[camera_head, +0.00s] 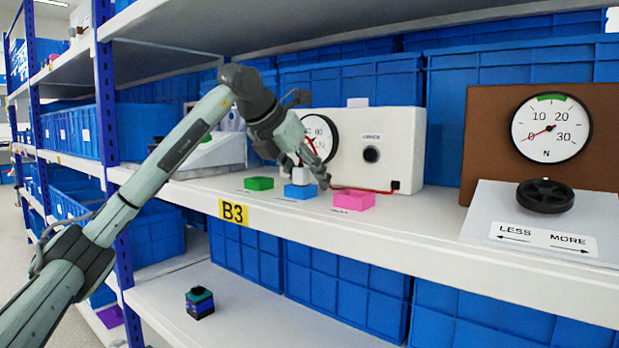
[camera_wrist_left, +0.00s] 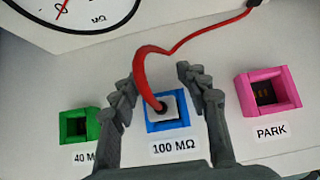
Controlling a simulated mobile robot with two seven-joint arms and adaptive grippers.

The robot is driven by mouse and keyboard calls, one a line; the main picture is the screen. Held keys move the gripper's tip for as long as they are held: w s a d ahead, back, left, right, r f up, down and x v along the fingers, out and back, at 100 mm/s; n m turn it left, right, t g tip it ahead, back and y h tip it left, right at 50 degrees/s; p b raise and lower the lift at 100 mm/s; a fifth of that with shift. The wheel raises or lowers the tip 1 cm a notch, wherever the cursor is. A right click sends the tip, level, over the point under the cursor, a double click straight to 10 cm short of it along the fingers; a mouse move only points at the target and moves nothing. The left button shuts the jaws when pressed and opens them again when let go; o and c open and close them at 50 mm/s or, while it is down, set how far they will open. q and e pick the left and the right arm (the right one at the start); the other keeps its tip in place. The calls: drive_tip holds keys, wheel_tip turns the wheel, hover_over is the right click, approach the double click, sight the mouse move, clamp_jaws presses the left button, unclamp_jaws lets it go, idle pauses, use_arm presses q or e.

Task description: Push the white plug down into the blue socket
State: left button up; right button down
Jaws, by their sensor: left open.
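The white plug (camera_head: 300,174) with a red cable stands upright at the blue socket (camera_head: 299,192) on the shelf. In the left wrist view the white plug (camera_wrist_left: 168,103) is over the blue socket (camera_wrist_left: 168,127), labelled 100 MΩ, and covers its opening. In the head view much of the plug stands above the socket; how deep it sits I cannot tell. My left gripper (camera_head: 309,174) is open, its fingers on either side of the plug. In the wrist view the left gripper (camera_wrist_left: 160,87) shows gaps beside the plug. My right gripper is not in view.
A green socket (camera_head: 259,183) and a pink PARK socket (camera_head: 354,201) flank the blue one. The red cable (camera_wrist_left: 190,37) runs to the white meter box (camera_head: 400,150) behind. A dial panel with a black knob (camera_head: 545,195) stands at right.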

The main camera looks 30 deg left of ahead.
use_arm(q)
drive_tip(key=v, duration=1.2)
idle(0.3)
